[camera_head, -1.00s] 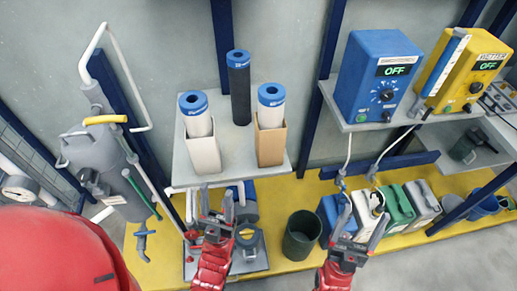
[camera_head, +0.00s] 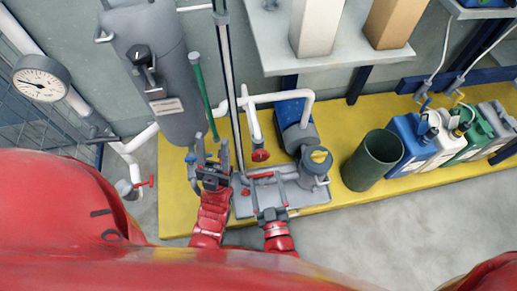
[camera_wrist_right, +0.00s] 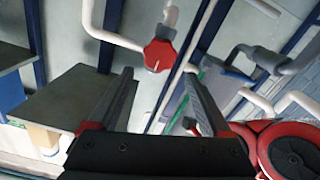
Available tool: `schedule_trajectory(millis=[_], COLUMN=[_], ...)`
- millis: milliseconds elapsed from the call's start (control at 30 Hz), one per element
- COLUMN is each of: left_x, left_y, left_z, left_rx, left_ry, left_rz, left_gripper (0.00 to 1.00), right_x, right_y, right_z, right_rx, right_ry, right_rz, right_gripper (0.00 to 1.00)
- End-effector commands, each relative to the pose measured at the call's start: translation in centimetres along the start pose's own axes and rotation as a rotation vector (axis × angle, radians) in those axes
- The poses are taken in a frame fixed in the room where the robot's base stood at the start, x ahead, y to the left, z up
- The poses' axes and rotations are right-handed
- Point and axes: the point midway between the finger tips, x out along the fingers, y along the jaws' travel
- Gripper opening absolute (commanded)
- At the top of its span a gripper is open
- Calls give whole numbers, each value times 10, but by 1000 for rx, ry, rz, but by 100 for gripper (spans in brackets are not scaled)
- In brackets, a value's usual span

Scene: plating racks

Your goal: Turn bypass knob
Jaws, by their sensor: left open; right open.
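Several knobs show and I cannot read which is the bypass knob. A red knob (camera_head: 260,155) on a white pipe is in the head view, above the pump plate. A red knob (camera_wrist_right: 160,55) on a white pipe also shows in the right wrist view, beyond and between my fingertips, not touched. A black knob (camera_head: 140,53) sits on the grey tank, above a label. My left gripper (camera_head: 211,150) is open and empty, below the tank. My right gripper (camera_head: 267,190) is open and empty, just below the red knob in the picture; it also shows in the right wrist view (camera_wrist_right: 156,78).
The grey tank (camera_head: 160,85) and a pressure gauge (camera_head: 40,79) stand at left. A red-handled valve (camera_head: 146,182) is below them. A blue-and-grey pump (camera_head: 294,115) is beside the pipes. A dark green bin (camera_head: 371,160) and several jugs stand at right. Grey floor at lower right is clear.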

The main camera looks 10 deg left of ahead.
Motion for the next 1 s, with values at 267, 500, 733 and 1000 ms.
schedule_trajectory(millis=[267, 500, 733, 1000], left_x=[-19, -25, -26, -26], left_y=[1, 1, 1, 1], left_z=[3, 3, 2, 2], left_rx=[0, 3, 5, 5], left_ry=[0, 7, 10, 10], left_rz=[0, 10, 14, 14], left_gripper=[50, 50, 50, 50], right_x=[69, 109, 121, 121], right_y=[3, 2, 1, 1], right_z=[0, 1, 0, 0], right_rx=[1, 1, 0, 0], right_ry=[7, 3, 1, 1], right_rz=[9, 5, 3, 3], right_gripper=[83, 83, 83, 74])
